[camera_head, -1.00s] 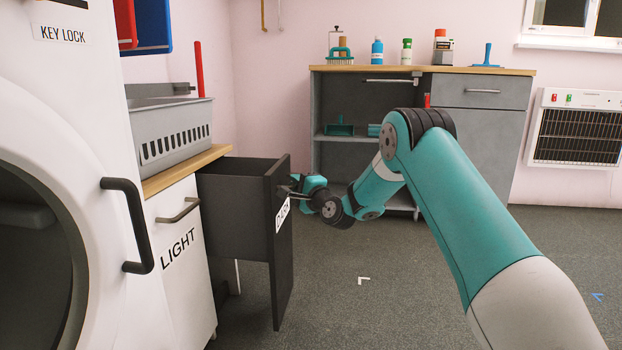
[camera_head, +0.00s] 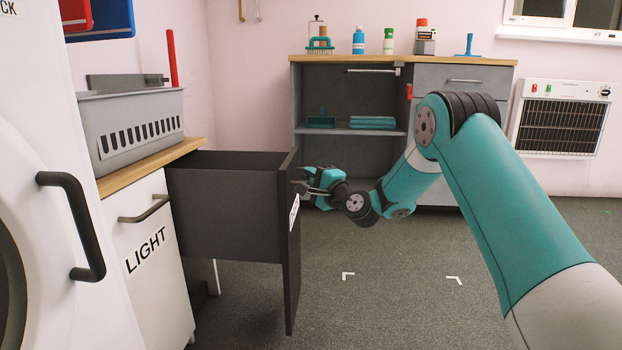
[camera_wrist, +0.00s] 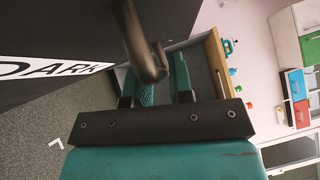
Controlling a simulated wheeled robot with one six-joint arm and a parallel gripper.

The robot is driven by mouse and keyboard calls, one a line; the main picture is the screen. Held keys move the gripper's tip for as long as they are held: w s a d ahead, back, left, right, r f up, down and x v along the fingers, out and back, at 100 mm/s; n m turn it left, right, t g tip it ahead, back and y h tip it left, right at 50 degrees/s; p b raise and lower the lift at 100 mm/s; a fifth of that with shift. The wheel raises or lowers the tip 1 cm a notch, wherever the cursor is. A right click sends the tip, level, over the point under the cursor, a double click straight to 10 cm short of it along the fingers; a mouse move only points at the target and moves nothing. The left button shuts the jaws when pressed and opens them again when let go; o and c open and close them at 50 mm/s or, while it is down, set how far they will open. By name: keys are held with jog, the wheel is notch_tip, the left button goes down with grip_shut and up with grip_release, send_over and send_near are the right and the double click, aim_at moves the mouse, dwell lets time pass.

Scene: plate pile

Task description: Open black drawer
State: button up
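The black drawer (camera_head: 225,215) stands well out from the counter, with its dark side and tall front panel (camera_head: 291,260) showing. The front carries a white label, which reads "DARK" in the wrist view (camera_wrist: 50,68). My gripper (camera_head: 308,183) is at the drawer front, by its handle. In the wrist view, the dark metal handle (camera_wrist: 140,40) reaches down between my gripper's two fingers (camera_wrist: 155,85). The fingers stand apart, with a gap visible beside the handle. Contact with the handle is hard to make out.
A white "LIGHT" door (camera_head: 150,255) with a bar handle is left of the drawer, under a wooden counter (camera_head: 150,165) holding a grey basket (camera_head: 130,130). A white machine (camera_head: 60,120) is at far left. A grey cabinet (camera_head: 460,100) stands behind. Floor right of the drawer is clear.

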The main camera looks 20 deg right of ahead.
jog(key=shift+o, duration=1.2)
jog(key=b+v, duration=1)
jog(key=v, duration=0.7)
jog(key=shift+s, duration=0.15)
